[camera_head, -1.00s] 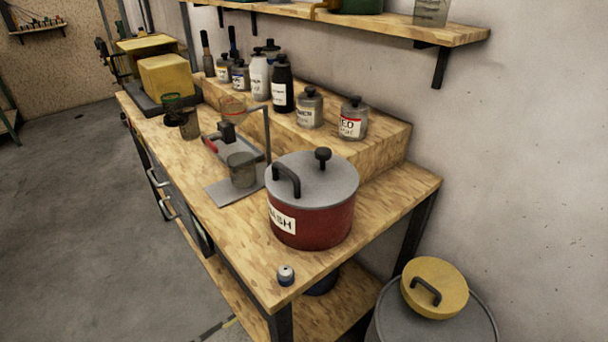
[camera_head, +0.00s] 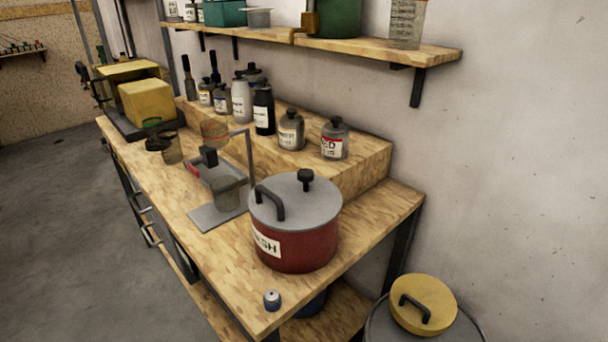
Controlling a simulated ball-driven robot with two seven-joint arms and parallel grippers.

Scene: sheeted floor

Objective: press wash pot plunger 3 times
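The wash pot (camera_head: 294,243) is a red pot with a grey lid and a white label, standing upright near the front right end of the wooden bench. Its plunger (camera_head: 305,178) is a black knob standing up from the back part of the lid. A black arched handle (camera_head: 270,203) sits on the left part of the lid. Neither of my grippers shows in the head view.
The bench (camera_head: 240,293) carries a grey stand with a cup (camera_head: 226,193) left of the pot. Bottles, including a red-labelled one (camera_head: 334,140), line a raised step behind. A shelf (camera_head: 375,51) hangs above. A yellow-lidded drum (camera_head: 423,303) stands right. A small silver-topped item (camera_head: 272,300) sits near the front edge.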

